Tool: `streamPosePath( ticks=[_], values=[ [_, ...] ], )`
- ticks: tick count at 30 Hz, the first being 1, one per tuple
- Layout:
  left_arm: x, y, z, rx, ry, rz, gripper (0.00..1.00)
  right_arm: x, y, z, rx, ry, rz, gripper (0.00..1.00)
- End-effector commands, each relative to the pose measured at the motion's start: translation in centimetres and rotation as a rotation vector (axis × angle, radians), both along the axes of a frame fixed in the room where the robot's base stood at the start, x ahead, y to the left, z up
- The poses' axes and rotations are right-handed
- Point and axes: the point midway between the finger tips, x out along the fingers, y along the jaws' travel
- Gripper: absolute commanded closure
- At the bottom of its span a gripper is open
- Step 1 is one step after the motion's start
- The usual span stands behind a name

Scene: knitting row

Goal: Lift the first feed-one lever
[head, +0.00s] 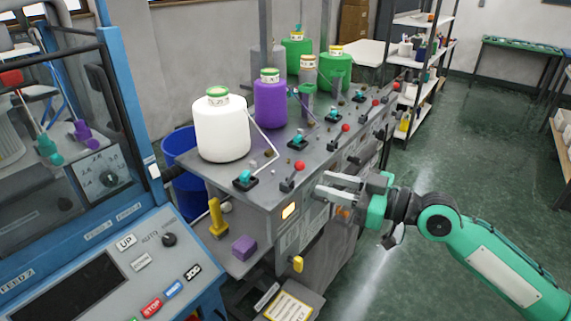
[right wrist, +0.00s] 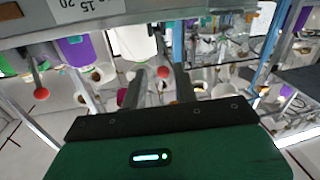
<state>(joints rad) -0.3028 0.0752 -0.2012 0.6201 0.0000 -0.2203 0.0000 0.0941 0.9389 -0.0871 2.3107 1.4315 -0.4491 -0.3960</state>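The nearest feed lever (head: 289,180), a grey bar with a red ball knob (head: 299,165), stands at the near front corner of the grey machine top, in front of the white yarn cone (head: 221,128). My right gripper (head: 320,190) is just right of this lever, at the machine's front edge, fingers pointing left and apart. In the right wrist view a red knob (right wrist: 163,72) shows between the two open fingers (right wrist: 160,85); contact cannot be told. A second red-knobbed lever (right wrist: 41,93) is at the left there. My left gripper is not in view.
More red-knobbed levers (head: 345,128) and teal-topped switches (head: 245,178) run along the machine top (head: 265,155). Purple (head: 270,100) and green cones (head: 335,68) stand behind. A blue control console (head: 130,270) is at left. The floor (head: 455,140) at right is clear.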

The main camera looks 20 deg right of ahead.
Motion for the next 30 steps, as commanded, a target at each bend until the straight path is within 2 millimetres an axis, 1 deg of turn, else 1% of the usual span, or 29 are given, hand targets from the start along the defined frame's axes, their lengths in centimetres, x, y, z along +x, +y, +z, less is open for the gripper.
streamPosePath(
  ticks=[1,3,18,24,30],
  values=[
    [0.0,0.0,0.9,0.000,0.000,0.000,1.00,0.5,0.5,0.6,0.006,-0.001,-0.001,0.70],
    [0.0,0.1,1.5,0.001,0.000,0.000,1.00,1.1,1.3,0.6,0.005,-0.002,0.000,0.70],
    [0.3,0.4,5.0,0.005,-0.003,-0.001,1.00,5.7,6.2,0.4,0.004,0.000,-0.001,0.70],
    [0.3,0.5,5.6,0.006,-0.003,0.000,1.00,6.6,7.3,0.1,0.001,0.001,-0.001,0.70],
    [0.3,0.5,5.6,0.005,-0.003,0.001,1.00,6.9,7.6,0.0,0.000,0.001,0.000,0.70]
  ],
)
